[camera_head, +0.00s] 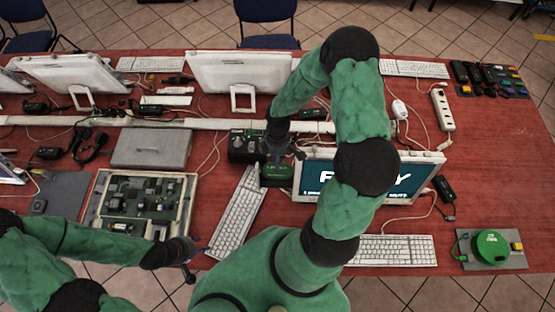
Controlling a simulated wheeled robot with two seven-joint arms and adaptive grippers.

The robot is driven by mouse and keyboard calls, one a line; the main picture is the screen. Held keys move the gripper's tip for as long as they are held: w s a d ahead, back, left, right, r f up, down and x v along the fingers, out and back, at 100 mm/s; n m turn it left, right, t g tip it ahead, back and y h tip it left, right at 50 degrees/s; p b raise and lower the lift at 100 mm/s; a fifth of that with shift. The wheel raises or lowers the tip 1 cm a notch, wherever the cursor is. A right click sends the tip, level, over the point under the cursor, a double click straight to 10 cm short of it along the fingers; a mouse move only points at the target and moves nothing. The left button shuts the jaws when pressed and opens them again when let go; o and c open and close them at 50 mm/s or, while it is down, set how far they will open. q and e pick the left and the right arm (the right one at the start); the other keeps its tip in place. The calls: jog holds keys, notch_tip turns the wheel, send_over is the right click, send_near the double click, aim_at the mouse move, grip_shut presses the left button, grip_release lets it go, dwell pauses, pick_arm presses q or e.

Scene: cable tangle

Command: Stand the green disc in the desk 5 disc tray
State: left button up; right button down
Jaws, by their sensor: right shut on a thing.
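My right gripper (279,157) reaches down near the middle of the table and is shut on a green piece, most likely the green disc (277,176), seen almost edge-on beside the left edge of the monitor. The fingertips are partly hidden by the wrist. A black slotted holder, probably the disc tray (243,146), stands just left of the green piece; I cannot tell whether they touch. My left gripper (193,261) is open and empty at the table's front edge, right of the board tray.
A lit monitor (405,180) stands right of the held piece. A white keyboard (237,215) lies in front. A circuit-board tray (140,203) and grey box (152,148) are left. A round green device (490,247) sits far right.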

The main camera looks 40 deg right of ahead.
jog(key=shift+b+x, duration=1.2)
jog(key=shift+x, duration=0.5)
jog(key=c, duration=1.3)
grip_release()
jog(key=shift+o, duration=0.2)
jog(key=v, duration=1.2)
jog(key=shift+w, duration=0.1)
